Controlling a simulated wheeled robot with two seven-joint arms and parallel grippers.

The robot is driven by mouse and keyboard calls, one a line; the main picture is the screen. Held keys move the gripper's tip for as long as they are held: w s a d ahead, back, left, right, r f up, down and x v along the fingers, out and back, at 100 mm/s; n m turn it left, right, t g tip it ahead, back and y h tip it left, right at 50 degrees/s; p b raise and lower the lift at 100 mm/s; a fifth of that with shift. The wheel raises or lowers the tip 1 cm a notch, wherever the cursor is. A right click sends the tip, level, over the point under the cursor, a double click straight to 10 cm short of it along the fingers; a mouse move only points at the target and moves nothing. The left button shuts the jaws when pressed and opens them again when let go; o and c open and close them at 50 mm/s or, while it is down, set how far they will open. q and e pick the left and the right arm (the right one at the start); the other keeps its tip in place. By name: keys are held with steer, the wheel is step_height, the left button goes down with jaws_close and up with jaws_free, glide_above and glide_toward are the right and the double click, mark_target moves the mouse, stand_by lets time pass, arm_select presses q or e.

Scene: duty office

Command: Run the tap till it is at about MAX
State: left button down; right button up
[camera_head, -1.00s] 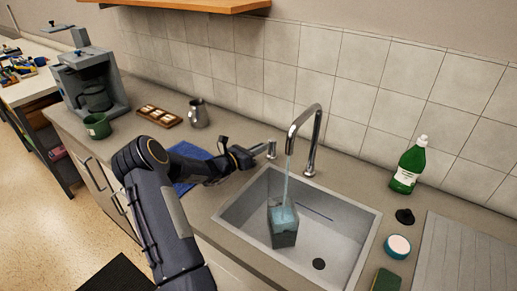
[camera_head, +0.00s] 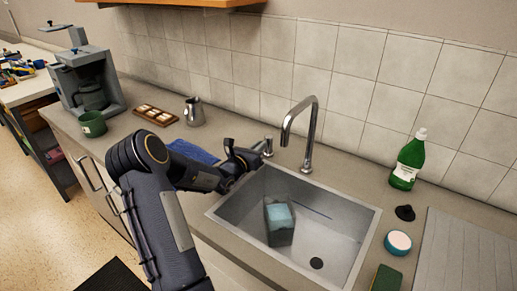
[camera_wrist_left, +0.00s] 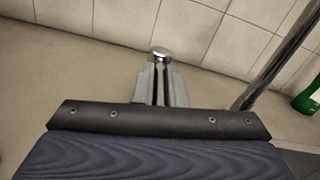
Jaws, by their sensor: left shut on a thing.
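The tap (camera_head: 311,135) is a chrome gooseneck spout behind the sink (camera_head: 350,265), and no water stream shows from it. Its lever (camera_head: 268,147) stands left of the spout. My left gripper (camera_head: 258,153) is shut on the lever; in the left wrist view the jaws (camera_wrist_left: 161,85) close around it, with its round chrome end (camera_wrist_left: 161,54) showing beyond them. A clear, dark-tinted container (camera_head: 280,236) stands in the sink with pale blue water (camera_head: 279,216) high inside it. No MAX mark can be read at this size. My right gripper is out of view.
A green bottle (camera_head: 408,162), a black stopper (camera_head: 405,213), a round white-topped tub (camera_head: 398,242) and a sponge (camera_head: 387,279) lie right of the sink. A metal jug (camera_head: 194,112), wooden tray (camera_head: 156,115), green mug (camera_head: 92,124) and coffee machine (camera_head: 88,80) stand left.

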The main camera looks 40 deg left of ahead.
arm_select(q)
steer(key=c, duration=1.5)
jaws_free()
steer(key=s, duration=0.2)
steer(key=s+d, duration=0.1)
steer(key=s, duration=0.2)
steer(key=s+b, duration=0.1)
steer(key=s, duration=0.1)
steer(key=shift+s+d, duration=0.15)
steer(key=shift+s, duration=0.2)
